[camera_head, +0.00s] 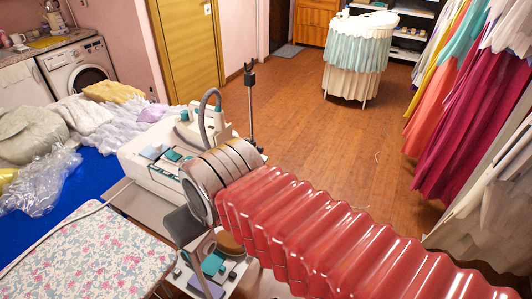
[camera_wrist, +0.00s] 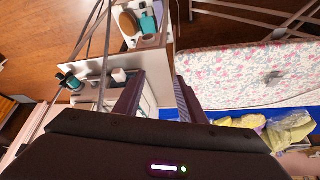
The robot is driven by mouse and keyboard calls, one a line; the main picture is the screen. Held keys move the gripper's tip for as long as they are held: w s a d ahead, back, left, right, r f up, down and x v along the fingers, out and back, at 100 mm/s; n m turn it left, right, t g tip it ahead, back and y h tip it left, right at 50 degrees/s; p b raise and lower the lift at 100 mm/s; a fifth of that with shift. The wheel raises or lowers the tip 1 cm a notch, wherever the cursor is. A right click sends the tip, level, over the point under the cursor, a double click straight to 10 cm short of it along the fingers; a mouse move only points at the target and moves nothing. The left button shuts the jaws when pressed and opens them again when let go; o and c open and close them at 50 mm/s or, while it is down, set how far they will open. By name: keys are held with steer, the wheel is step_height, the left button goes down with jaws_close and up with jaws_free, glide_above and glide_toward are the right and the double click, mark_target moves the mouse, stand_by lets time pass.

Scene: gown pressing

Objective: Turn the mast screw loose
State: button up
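A dark upright mast (camera_head: 250,105) with a forked head stands behind the white steam station (camera_head: 150,160) in the head view. I cannot make out its screw for certain in either view. In the wrist view my gripper (camera_wrist: 155,82) has its two dark fingers apart, with nothing held between them. The fingers point down over the pale station and its small fittings, next to the floral ironing board. A teal and black fitting (camera_wrist: 68,81) lies left of the fingers, apart from them. In the head view my own arm hides the fingers.
The floral ironing board (camera_head: 85,258) is at the lower left, with a blue table (camera_head: 40,205) of clothes and plastic behind it. A tray of brushes and bottles (camera_wrist: 146,20) is close by. Gowns (camera_head: 455,125) hang at right.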

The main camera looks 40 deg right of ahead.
steer(key=shift+o, duration=0.2)
steer(key=shift+w+d+f+m+g+y, duration=0.15)
steer(key=shift+w+f+m+g, duration=0.15)
steer(key=shift+m, duration=0.25)
steer(key=shift+w+d+f+m+g+y, duration=0.2)
steer(key=shift+f+m+g, duration=0.15)
steer(key=shift+m, duration=0.2)
steer(key=w+d+f+m+g+y, duration=0.2)
steer(key=w+d+f+m+y, duration=0.3)
steer(key=m, duration=0.3)
steer(key=m+t, duration=1.5)
steer(key=m, duration=0.7)
glide_toward(262, 152)
steer(key=d+v, duration=0.1)
steer(key=v, duration=0.4)
steer(key=shift+w+a+r, duration=0.1)
steer(key=shift+a+r, duration=0.05)
steer(key=shift+a, duration=0.05)
steer(key=x, duration=1.4)
steer(key=shift+a, duration=0.15)
